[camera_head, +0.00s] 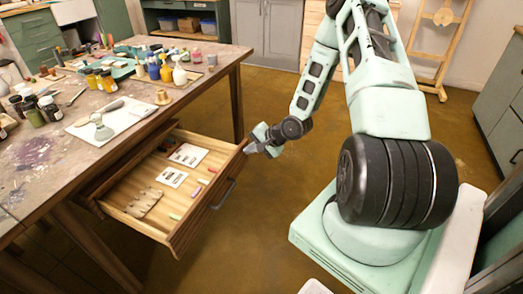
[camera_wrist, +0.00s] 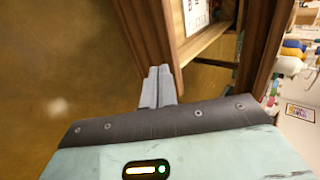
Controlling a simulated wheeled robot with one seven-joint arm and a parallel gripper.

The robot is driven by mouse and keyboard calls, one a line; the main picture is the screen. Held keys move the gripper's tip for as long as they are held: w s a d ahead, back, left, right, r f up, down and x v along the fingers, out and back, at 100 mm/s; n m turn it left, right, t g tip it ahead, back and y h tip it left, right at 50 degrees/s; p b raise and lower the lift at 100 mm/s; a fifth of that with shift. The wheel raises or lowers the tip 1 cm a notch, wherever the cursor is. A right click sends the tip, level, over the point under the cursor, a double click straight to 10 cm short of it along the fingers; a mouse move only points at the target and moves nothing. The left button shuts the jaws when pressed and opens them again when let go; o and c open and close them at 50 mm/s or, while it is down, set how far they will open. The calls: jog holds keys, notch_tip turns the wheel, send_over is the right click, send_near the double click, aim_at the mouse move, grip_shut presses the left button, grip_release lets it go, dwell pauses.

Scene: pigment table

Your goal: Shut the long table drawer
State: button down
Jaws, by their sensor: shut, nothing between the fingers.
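The long wooden drawer (camera_head: 187,232) stands pulled out from under the paint-stained table (camera_head: 40,165) in the head view. Its front carries a dark bar handle (camera_head: 223,193). Inside lie white cards, small coloured sticks and a few pale tools. My gripper (camera_head: 251,147) is shut and empty, at the far right end of the drawer front. In the wrist view the shut fingers (camera_wrist: 158,85) are close to the drawer's wooden front (camera_wrist: 150,35). I cannot tell whether they touch it.
Paint jars (camera_head: 100,78), bottles (camera_head: 166,68) and a white slab (camera_head: 105,118) stand on the table top. Grey cabinets (camera_head: 267,30) and an easel (camera_head: 440,40) are at the back. The brown floor right of the drawer is clear up to my base.

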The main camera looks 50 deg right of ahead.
jog(key=shift+w+a, duration=0.2)
jog(key=shift+w, duration=0.3)
